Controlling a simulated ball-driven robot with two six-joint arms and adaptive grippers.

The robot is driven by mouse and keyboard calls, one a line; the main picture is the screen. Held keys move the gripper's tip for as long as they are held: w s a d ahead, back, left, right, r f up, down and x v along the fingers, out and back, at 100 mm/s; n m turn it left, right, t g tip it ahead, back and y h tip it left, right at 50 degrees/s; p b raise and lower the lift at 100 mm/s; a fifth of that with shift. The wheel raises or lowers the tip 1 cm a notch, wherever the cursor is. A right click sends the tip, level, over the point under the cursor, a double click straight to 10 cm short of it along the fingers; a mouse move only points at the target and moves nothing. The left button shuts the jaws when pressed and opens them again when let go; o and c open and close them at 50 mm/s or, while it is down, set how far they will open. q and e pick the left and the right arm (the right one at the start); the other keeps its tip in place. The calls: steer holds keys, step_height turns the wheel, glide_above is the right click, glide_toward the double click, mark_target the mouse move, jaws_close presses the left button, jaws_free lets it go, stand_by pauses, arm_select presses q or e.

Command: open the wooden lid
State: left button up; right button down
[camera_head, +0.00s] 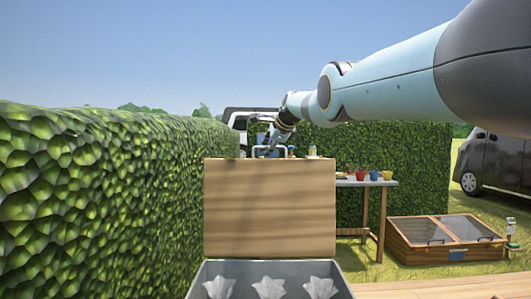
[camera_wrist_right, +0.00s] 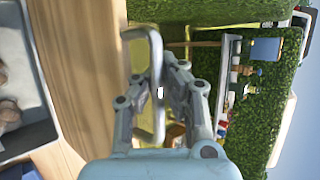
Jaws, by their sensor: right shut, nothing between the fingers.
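The wooden lid (camera_head: 270,207) stands upright at the back of a grey chest (camera_head: 195,284), which is open toward me. In the right wrist view the lid's wooden face (camera_wrist_right: 75,70) fills the left side. A grey metal loop handle (camera_wrist_right: 155,45) sticks out from the lid. My right gripper (camera_head: 275,146) is at the lid's top edge; in its wrist view the fingers (camera_wrist_right: 166,78) are shut and empty, close beside the handle. I cannot tell whether they touch it. My left gripper is not in view.
Pale star-shaped pieces (camera_head: 269,288) sit in the chest. A tall hedge (camera_head: 100,200) runs along the left. Behind right stand a table (camera_head: 366,182) with colourful pots and a low wooden cold frame (camera_head: 445,240) on grass. Vehicles are parked beyond.

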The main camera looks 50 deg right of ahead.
steer(key=shift+d+r, duration=0.2)
steer(key=shift+r, duration=0.15)
steer(key=c, duration=1.4)
jaws_free()
steer(key=shift+s+d, duration=0.1)
steer(key=shift+s, duration=0.35)
steer(key=shift+s+r, duration=0.15)
steer(key=shift+s, duration=0.15)
steer(key=shift+s+a+r, duration=0.3)
steer(key=shift+s, duration=0.1)
steer(key=v, duration=1)
steer(key=shift+a, duration=0.1)
steer(key=shift+w+f, duration=0.1)
